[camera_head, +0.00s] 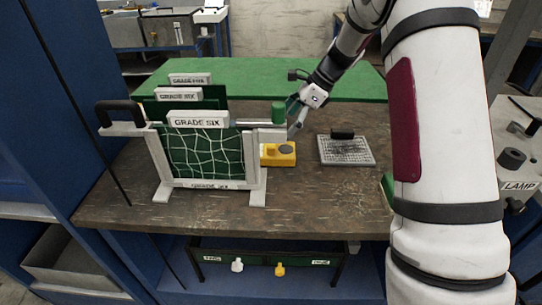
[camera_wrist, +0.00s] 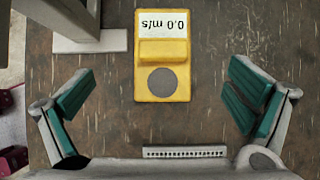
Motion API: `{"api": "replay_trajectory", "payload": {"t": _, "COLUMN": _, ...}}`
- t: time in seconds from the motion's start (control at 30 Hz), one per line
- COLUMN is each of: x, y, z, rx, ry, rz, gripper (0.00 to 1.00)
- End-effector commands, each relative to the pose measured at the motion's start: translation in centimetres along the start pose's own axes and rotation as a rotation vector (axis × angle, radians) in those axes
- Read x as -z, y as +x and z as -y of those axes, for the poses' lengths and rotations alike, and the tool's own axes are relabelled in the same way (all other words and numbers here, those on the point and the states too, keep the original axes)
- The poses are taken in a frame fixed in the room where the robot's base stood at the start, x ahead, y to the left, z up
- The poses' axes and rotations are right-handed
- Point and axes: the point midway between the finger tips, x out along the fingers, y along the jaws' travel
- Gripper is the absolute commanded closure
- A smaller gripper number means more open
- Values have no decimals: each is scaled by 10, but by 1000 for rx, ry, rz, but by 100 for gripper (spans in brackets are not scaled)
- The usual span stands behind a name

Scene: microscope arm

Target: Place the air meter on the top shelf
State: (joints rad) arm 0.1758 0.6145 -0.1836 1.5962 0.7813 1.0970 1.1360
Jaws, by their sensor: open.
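The air meter (camera_head: 278,154) is a yellow box with a grey round disc, lying on the brown bench top beside the grade-six panel. In the wrist view the air meter (camera_wrist: 162,60) shows a white display reading 0.0 m/s, upside down.
Framed green net panels (camera_head: 205,150) marked GRADE SIX stand close left of the meter. A grey mesh plate (camera_head: 346,151) with a black block lies to its right. The front of the bench top (camera_head: 300,212) is clear. A green surface (camera_head: 250,78) lies behind.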

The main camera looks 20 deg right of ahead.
Motion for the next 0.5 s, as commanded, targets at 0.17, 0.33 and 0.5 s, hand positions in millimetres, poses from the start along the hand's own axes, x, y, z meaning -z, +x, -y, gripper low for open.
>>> {"api": "replay_trajectory", "payload": {"t": 0.17, "x": 0, "y": 35, "z": -2, "rx": -6, "ry": -2, "rz": 0, "gripper": 2}}
{"api": "replay_trajectory", "payload": {"t": 0.33, "x": 0, "y": 62, "z": -1, "rx": -4, "ry": -3, "rz": 0, "gripper": 2}}
{"api": "replay_trajectory", "payload": {"t": 0.5, "x": 0, "y": 74, "z": -1, "rx": -1, "ry": -4, "rz": -1, "gripper": 2}}
